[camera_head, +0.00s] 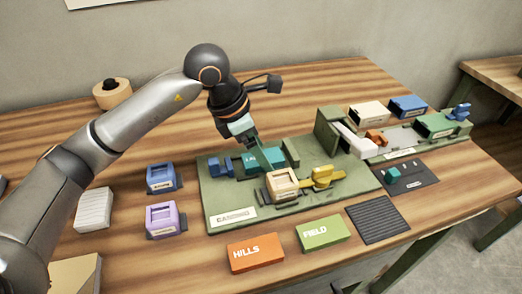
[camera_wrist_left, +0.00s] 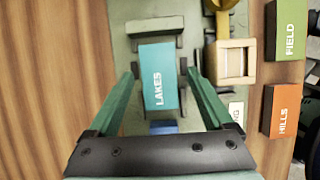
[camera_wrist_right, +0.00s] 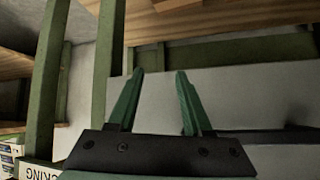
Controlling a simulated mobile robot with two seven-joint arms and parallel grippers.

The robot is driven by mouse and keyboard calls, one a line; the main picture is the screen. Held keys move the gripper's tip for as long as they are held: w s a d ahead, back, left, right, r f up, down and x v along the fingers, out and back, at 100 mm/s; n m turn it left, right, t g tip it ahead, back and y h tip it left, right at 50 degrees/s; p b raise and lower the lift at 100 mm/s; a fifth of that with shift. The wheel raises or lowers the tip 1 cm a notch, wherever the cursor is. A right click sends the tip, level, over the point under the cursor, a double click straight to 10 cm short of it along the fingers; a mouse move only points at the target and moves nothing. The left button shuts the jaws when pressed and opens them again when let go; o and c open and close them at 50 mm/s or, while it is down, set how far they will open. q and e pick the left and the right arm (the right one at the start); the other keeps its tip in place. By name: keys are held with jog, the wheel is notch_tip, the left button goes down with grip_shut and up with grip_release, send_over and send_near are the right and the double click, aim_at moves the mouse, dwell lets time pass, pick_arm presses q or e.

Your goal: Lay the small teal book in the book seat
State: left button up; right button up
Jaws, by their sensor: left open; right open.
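The small teal book (camera_wrist_left: 158,85), lettered LAKES, lies on the green board (camera_wrist_left: 125,45) in the left wrist view. It also shows in the head view (camera_head: 250,163), partly hidden by my left gripper (camera_head: 256,152). In the left wrist view my left gripper (camera_wrist_left: 161,72) is open, one finger on each side of the book, with gaps visible. The book seat cannot be told apart clearly; a green block (camera_wrist_left: 153,27) stands beyond the book's far end. My right gripper (camera_wrist_right: 160,72) is open and empty, away from the tabletop items.
A tan block (camera_head: 283,184) and a yellow piece (camera_head: 322,178) stand close to the book, with a blue piece (camera_head: 217,166) on its left. Orange HILLS (camera_head: 256,253) and green FIELD (camera_head: 324,234) books lie in front. Table framing (camera_wrist_right: 230,52) is near my right gripper.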

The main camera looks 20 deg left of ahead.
pick_arm(q)
jog(key=v, duration=1.1)
jog(key=shift+a+p, duration=0.15)
jog(key=shift+p, duration=0.2)
jog(key=shift+s+r, duration=0.1)
dwell(1.0)
